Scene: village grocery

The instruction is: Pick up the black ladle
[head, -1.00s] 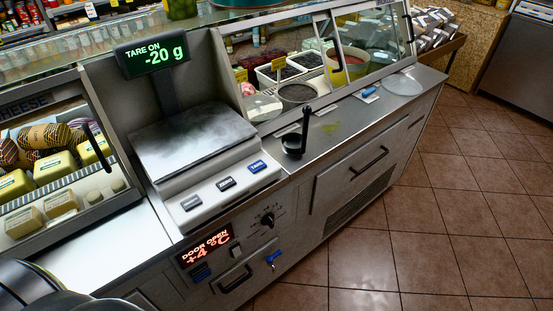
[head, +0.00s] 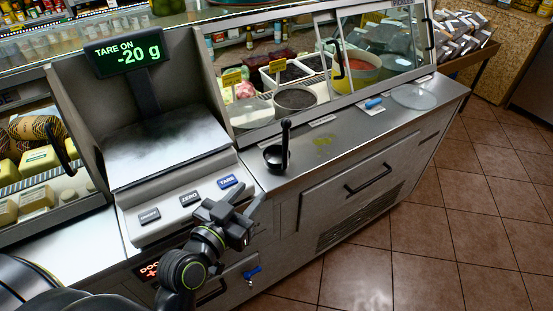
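The black ladle (head: 285,145) stands on the steel counter right of the scale, its bowl down on the counter and its handle pointing up. My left gripper (head: 245,198) is in front of the scale's buttons, to the left of and nearer than the ladle. Its two dark fingers point up and to the right with a gap between them. It looks open and empty, apart from the ladle. My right gripper is not in the picture.
The scale (head: 165,150) with its raised display (head: 128,53) stands left of the ladle. Behind is a glass-fronted case with tubs (head: 294,99). A blue-handled tool (head: 374,103) and a clear round lid (head: 414,96) lie farther right on the counter.

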